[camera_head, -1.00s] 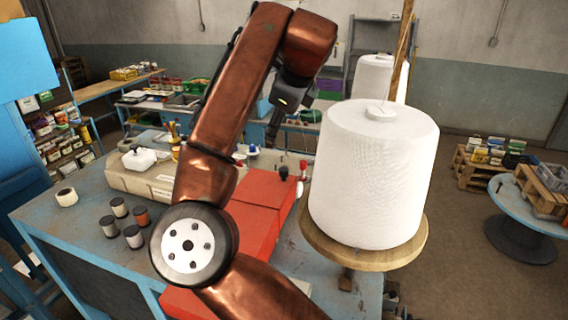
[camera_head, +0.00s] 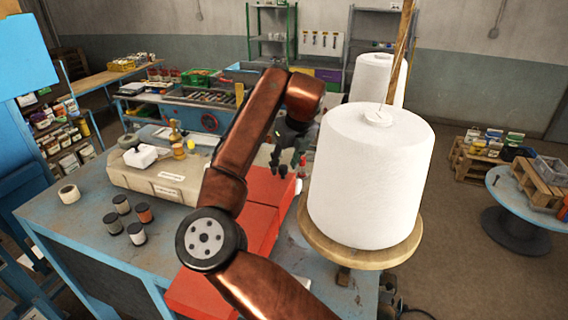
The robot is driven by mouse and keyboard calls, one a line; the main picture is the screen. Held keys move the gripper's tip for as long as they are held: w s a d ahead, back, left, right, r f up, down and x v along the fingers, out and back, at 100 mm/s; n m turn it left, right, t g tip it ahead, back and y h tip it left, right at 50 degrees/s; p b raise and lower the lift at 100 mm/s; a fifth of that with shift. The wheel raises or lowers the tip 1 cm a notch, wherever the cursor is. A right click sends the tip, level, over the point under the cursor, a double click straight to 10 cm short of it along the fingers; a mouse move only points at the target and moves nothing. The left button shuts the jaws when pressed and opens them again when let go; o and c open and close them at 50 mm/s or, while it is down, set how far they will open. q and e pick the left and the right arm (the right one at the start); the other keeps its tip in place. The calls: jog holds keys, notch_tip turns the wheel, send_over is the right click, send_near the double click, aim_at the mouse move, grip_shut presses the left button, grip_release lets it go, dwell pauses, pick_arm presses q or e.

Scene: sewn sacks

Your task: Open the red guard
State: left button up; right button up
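The red guard (camera_head: 262,190) is a long red cover on the machine on the blue table, left of the big white thread cone. It looks closed; my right arm crosses in front of part of it. My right gripper (camera_head: 288,160) is over the far end of the guard, pointing down, near small dark-topped red knobs. Its dark fingers look spread apart with nothing between them. Whether they touch the guard or a knob I cannot tell. My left gripper is not in view.
A large white thread cone (camera_head: 370,180) on a round wooden plate (camera_head: 345,254) stands close right of my arm. A beige machine part (camera_head: 150,180) lies to the left. Several small spools (camera_head: 121,204) and a white roll (camera_head: 69,194) stand on the blue table (camera_head: 85,220).

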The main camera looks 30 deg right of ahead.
jog(key=shift+w+f, duration=0.1)
jog(key=shift+f, duration=0.2)
jog(key=shift+c, duration=0.4)
grip_shut()
